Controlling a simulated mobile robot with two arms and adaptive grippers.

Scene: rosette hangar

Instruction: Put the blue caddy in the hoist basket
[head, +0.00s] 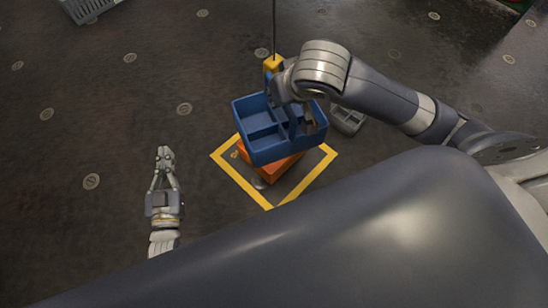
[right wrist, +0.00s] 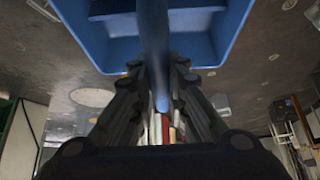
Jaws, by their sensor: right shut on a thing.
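The blue caddy (head: 258,147) is an open tray with compartments and a central handle. My right gripper (head: 298,118) is shut on its handle, which also shows between the fingers in the right wrist view (right wrist: 153,35). The caddy hangs over an orange container (head: 272,174), which appears to be the hoist basket. The caddy hides most of it, and I cannot tell whether they touch. My left gripper (head: 165,156) is shut and empty, left of the yellow floor square.
A yellow square (head: 229,169) is marked on the dark floor around the orange container. A hoist cable with a yellow block (head: 271,64) hangs behind the caddy. A grey bin (head: 348,120) is partly behind my right arm. A grey crate (head: 87,9) stands top left. The left floor is clear.

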